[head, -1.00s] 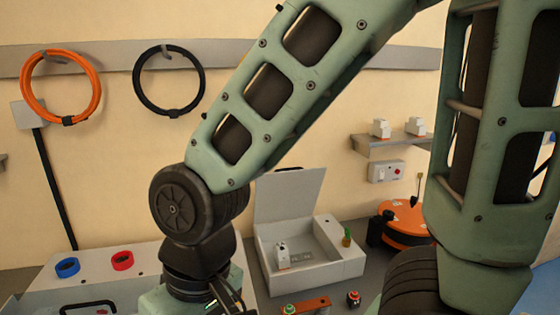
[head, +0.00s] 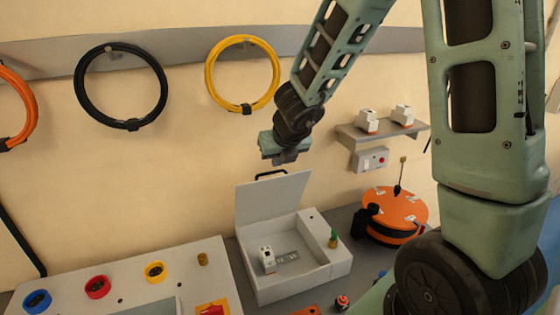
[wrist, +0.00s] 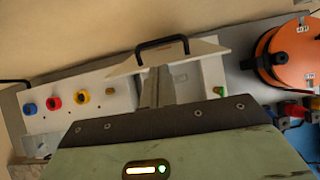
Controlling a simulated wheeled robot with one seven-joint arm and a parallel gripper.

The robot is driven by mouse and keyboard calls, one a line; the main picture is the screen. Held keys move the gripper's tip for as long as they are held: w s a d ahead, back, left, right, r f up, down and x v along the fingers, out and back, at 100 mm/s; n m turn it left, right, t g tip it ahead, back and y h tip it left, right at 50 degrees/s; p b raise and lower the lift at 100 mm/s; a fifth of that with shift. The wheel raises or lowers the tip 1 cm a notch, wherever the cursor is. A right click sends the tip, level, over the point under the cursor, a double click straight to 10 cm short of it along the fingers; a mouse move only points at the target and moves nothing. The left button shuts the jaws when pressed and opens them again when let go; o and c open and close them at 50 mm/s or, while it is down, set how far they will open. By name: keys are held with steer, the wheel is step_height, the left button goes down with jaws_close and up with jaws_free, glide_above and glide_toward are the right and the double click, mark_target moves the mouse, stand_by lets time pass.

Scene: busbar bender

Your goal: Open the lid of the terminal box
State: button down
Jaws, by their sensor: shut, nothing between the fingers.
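The terminal box (head: 300,287) is a pale grey open tray on the bench in the head view, with its lid (head: 272,208) standing up and tilted back along its rear edge. A black handle (head: 271,174) sits on the lid's top edge; the handle also shows in the wrist view (wrist: 162,46). Inside the box are a small white device (head: 267,259) and metal terminals. My gripper (head: 286,157) is above the lid, near the handle and apart from it in the head view. In the wrist view its shut fingers (wrist: 160,72) overlap the lid below the handle, and nothing is between them.
A grey panel (head: 120,278) with coloured sockets stands left of the box. An orange cable reel (head: 395,215) stands to its right. A wall shelf (head: 380,135) holds white devices. Black (head: 121,122) and yellow (head: 210,75) cable loops hang on the wall.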

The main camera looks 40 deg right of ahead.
mark_target(273, 184)
steer(key=b+x, duration=0.3)
steer(key=x, duration=0.4)
steer(key=shift+w+a+f, duration=0.1)
steer(key=shift+f, duration=0.15)
steer(key=shift+w+r, duration=0.1)
